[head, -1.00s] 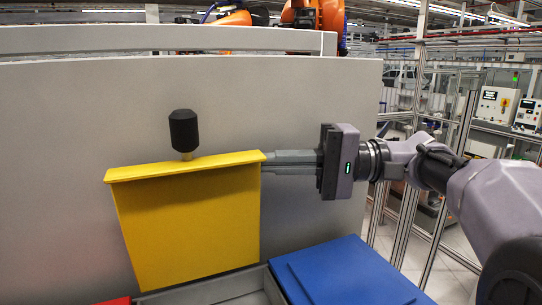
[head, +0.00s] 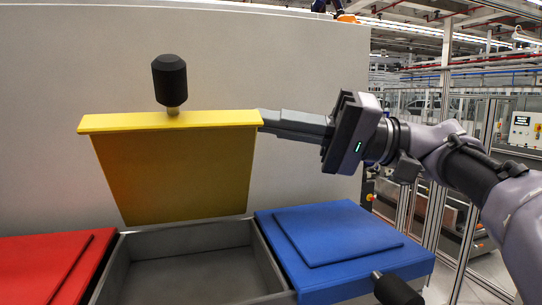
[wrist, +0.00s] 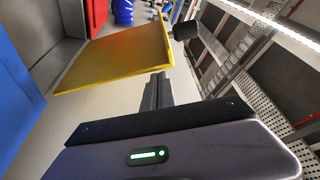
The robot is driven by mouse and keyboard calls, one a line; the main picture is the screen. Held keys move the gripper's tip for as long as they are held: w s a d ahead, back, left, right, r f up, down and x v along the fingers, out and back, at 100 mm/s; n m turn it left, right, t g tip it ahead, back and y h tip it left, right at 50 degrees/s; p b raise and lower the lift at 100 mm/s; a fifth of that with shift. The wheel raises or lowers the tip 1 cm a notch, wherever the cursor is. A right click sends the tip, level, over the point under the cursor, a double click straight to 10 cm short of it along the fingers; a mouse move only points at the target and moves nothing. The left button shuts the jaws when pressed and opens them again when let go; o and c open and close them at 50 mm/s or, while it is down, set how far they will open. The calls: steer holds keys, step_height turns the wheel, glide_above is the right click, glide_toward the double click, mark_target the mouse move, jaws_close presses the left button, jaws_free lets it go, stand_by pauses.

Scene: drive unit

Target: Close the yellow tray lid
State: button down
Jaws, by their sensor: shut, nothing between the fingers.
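The yellow tray lid (head: 175,170) stands raised and open at the back of a grey tray (head: 190,280), its yellow rim uppermost. It carries a black knob handle (head: 169,80). My gripper (head: 265,122) is shut and empty, with its fingertips at the right end of the lid's upper rim. In the head view they look to touch or overlap it; I cannot tell which. The wrist view shows the lid (wrist: 120,55) beyond the shut fingers (wrist: 156,92), with the black knob (wrist: 186,31) to its right.
A red lid (head: 45,265) lies closed left of the grey tray. A blue lid (head: 340,245) lies closed at the right, with a black knob (head: 397,289) at its front. A grey panel (head: 80,60) stands behind. The tray's interior looks empty.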

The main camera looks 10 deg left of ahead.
steer(key=s+d+f+n+g+b, duration=0.1)
steer(key=s+f+n+b, duration=0.3)
steer(key=b, duration=0.8)
steer(key=shift+s+d+f+y, duration=0.3)
steer(key=shift+s+d+f, duration=0.15)
steer(key=shift+d+f, duration=0.25)
steer(key=shift+r, duration=0.1)
steer(key=shift+d, duration=0.15)
steer(key=b+v, duration=0.3)
steer(key=v, duration=1.4)
steer(key=shift+w+d, duration=0.1)
steer(key=shift+w, duration=0.05)
